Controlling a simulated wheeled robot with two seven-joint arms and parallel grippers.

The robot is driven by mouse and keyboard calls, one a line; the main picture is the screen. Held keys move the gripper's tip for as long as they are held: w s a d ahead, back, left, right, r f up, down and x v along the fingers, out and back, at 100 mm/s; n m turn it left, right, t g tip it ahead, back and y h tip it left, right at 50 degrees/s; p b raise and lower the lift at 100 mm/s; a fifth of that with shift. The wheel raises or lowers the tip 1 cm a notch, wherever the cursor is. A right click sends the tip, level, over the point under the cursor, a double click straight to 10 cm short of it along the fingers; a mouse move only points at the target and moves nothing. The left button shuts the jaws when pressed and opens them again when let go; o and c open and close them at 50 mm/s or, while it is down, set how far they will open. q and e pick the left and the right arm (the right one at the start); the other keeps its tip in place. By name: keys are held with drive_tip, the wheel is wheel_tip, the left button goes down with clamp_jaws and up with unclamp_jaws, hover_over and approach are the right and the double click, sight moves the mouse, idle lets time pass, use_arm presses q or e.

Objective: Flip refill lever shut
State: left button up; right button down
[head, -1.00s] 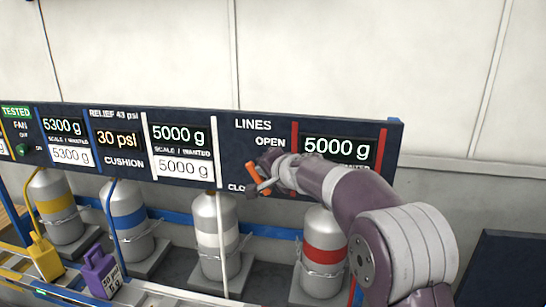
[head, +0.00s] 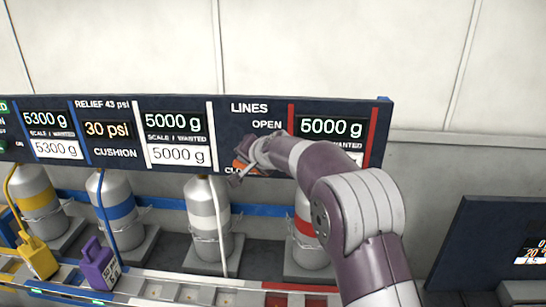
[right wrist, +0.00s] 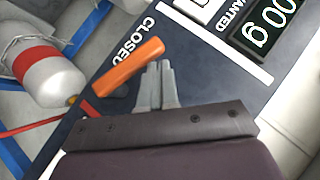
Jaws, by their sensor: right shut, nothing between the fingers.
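The orange refill lever (right wrist: 128,66) lies beside the word CLOSED on the dark panel in the right wrist view, roughly parallel to the lettering. In the head view only a bit of its orange (head: 239,167) shows beside the CLOSED label, the rest hidden by my gripper. My right gripper (head: 246,173) is in front of the panel at the lever. In the right wrist view its fingers (right wrist: 159,68) are together and empty, with their tips close beside the lever; whether they touch it I cannot tell. My left gripper is out of view.
The dark panel (head: 235,132) carries weight displays and the OPEN and CLOSED labels. Below it stand several banded cylinders, including a white-banded one (head: 207,222) and a red-banded one (right wrist: 50,82). A purple weight (head: 101,266) and a yellow weight (head: 38,258) stand at lower left.

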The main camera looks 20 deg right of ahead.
drive_tip(key=shift+a+r+p, duration=0.15)
drive_tip(key=shift+r+p, duration=0.45)
drive_tip(key=shift+r, duration=0.25)
drive_tip(key=s+r+p, duration=0.1)
drive_tip(key=s+r, duration=0.6)
drive_tip(key=r, duration=0.3)
drive_tip(key=shift+s+r, duration=0.3)
drive_tip(key=shift+s, duration=0.05)
